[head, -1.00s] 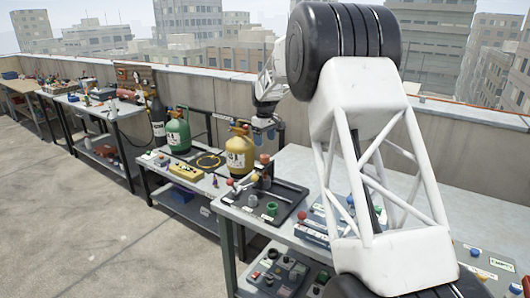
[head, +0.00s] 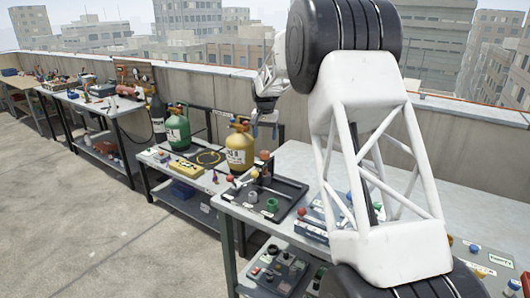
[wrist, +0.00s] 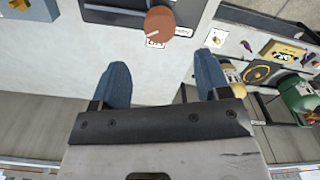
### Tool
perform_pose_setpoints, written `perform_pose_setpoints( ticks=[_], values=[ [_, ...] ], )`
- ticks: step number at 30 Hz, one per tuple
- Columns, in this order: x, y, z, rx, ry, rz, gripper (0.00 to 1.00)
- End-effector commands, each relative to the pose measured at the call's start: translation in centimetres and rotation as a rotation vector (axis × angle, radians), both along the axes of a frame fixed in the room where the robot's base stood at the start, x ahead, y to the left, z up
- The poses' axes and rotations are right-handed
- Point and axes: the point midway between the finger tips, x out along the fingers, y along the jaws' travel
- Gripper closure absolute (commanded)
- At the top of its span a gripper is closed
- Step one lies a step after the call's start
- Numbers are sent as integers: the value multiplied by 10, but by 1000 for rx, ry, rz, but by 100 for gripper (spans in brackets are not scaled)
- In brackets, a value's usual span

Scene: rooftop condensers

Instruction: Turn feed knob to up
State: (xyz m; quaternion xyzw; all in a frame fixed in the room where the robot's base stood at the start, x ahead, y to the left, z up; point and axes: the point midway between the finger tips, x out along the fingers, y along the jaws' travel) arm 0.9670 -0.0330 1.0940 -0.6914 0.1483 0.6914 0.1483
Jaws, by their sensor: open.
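In the wrist view, a round orange-brown knob (wrist: 159,22) with a pale mark on its edge sits at the end of a dark tray-like part. A small white label (wrist: 155,42) lies beside it; its writing is too small to read. In the head view, the brown knob (head: 264,155) appears at the back left of the near table. My gripper (wrist: 163,70) has its two blue fingers wide apart, with nothing between them. The knob shows beyond the fingertips, apart from them. In the head view, my gripper (head: 265,130) hangs above the table's back left corner.
A dark tray (head: 290,205) with several small parts lies on the near table (head: 300,155). A yellow cylinder (head: 240,150) and a green cylinder (head: 178,132) stand on the table to the left. A parapet wall (head: 215,95) runs behind.

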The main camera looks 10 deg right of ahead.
Motion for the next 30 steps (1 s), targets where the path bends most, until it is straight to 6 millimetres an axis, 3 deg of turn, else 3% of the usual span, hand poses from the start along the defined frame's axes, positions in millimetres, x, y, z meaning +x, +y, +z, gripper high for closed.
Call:
perform_pose_setpoints(
  ticks=[14,30],
  values=[
    [0,0,-4,0,1,0,31],
    [0,0,-59,0,1,0,31]
  ],
)
